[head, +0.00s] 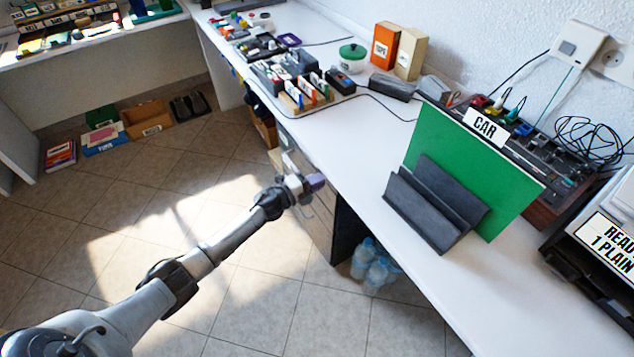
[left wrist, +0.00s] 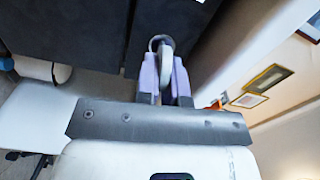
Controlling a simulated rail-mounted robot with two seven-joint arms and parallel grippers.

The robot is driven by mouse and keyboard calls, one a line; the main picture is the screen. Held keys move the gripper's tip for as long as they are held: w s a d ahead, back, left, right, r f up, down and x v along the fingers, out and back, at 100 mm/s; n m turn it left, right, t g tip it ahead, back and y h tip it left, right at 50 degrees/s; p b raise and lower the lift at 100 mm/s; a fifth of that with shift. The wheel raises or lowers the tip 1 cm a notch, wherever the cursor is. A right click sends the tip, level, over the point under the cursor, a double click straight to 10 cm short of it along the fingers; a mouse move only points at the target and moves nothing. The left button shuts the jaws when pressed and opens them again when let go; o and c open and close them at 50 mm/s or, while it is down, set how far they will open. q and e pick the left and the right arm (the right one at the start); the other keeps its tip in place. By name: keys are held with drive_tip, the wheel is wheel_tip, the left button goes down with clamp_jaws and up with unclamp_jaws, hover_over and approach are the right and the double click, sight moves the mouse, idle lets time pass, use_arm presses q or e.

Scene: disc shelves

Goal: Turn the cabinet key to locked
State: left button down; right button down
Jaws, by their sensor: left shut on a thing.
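My left gripper (head: 316,183) reaches to the front of the cabinet (head: 318,226) under the long white counter. In the left wrist view its two pale purple fingers (left wrist: 166,80) are shut on a grey, rounded key (left wrist: 166,58), with the key's looped head between them. The dark cabinet front (left wrist: 80,35) lies just beyond the fingertips. The key's shaft and the lock are hidden, so I cannot tell how far the key is turned. In the head view the gripper and arm cover the key. My right gripper is in neither view.
The white counter (head: 352,150) runs above the gripper. On it stand a green CAR panel (head: 440,140) and a dark slotted holder (head: 430,215). Clear bottles (head: 375,262) stand on the floor beside the cabinet. The tiled floor (head: 240,300) around my arm is clear.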

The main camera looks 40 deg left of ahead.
use_arm(q)
drive_tip(key=shift+f+m, duration=0.1)
drive_tip(key=shift+m, duration=0.6)
drive_tip(key=c, duration=1.2)
unclamp_jaws()
drive_tip(key=shift+c, duration=0.2)
drive_tip(key=shift+s+a, duration=0.2)
drive_tip(key=shift+s, duration=0.4)
drive_tip(key=p+v, duration=0.3)
drive_tip(key=v, duration=0.9)
drive_tip(key=shift+s+a+p, duration=0.15)
drive_tip(key=shift+s+p, duration=0.1)
drive_tip(key=shift+p, duration=0.15)
